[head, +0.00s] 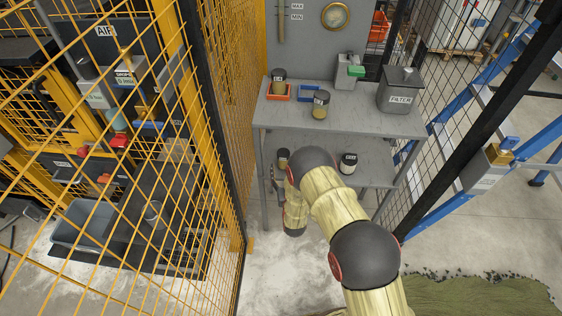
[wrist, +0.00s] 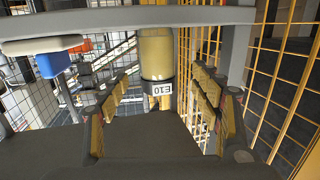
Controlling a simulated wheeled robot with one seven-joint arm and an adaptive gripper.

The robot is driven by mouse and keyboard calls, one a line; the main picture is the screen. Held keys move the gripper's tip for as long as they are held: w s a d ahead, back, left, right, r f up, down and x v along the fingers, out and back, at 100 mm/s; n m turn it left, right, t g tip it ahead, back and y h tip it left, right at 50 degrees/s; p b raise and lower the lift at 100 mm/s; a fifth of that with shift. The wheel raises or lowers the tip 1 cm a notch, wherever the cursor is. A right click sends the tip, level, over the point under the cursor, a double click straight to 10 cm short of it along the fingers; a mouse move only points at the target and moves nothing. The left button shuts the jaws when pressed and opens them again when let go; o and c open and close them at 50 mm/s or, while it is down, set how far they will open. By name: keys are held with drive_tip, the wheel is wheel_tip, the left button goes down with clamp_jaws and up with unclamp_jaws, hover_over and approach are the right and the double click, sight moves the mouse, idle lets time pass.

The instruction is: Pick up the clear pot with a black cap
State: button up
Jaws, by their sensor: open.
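A clear pot with a black cap and yellowish contents (wrist: 157,55) shows upside down in the wrist view, with a white E10 label on its cap. It stands between the lines of my fingers, and I cannot tell how far beyond the tips. My gripper (wrist: 163,104) is open, with nothing held. In the head view a dark-capped pot (head: 283,155) on the lower shelf is just beyond my gripper (head: 281,183), partly hidden by my arm; it looks like the same pot.
The grey bench (head: 375,122) carries another capped pot (head: 320,106), a pot in an orange tray (head: 279,95), a blue tray (head: 311,93) and a grey FILTER container (head: 400,90). A dark-capped labelled pot (head: 348,163) stands on the lower shelf. Yellow mesh fencing (head: 215,90) is close at left.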

drive_tip(key=shift+t, duration=0.4)
drive_tip(key=w+b, duration=0.1)
drive_tip(key=w, duration=0.1)
drive_tip(key=w+b, duration=0.1)
drive_tip(key=w, duration=0.1)
drive_tip(key=w+b, duration=0.1)
drive_tip(key=w, duration=0.1)
drive_tip(key=shift+w+a+f, duration=0.1)
drive_tip(key=shift+a+f, duration=0.15)
drive_tip(key=shift+a, duration=0.1)
drive_tip(key=shift+w+a+r, duration=0.1)
drive_tip(key=shift+w, duration=0.35)
drive_tip(key=shift+c, duration=0.3)
drive_tip(key=c, duration=1.4)
